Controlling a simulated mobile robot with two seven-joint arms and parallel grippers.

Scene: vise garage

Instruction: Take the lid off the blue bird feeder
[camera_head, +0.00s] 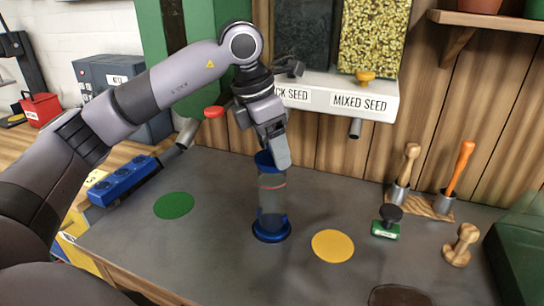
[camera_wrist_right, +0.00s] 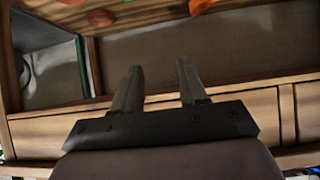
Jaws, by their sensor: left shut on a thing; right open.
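The blue bird feeder (camera_head: 272,200) stands upright on the grey worktop, with a clear tube and a blue base. Its blue lid (camera_head: 264,160) shows at the top of the tube, partly hidden by my left gripper (camera_head: 275,155). That gripper reaches down from above and is shut on the lid. I cannot tell whether the lid is seated on the tube or slightly raised. My right gripper (camera_wrist_right: 157,82) is open and empty in the right wrist view, in front of a wooden bench edge. The feeder does not show there.
A green disc (camera_head: 174,205) and a yellow disc (camera_head: 333,246) lie flat beside the feeder. The seed dispenser (camera_head: 345,96) hangs behind it. A green-based stamp (camera_head: 386,222) and wooden-handled tools (camera_head: 458,170) stand right. A blue block-like object (camera_head: 122,180) lies left.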

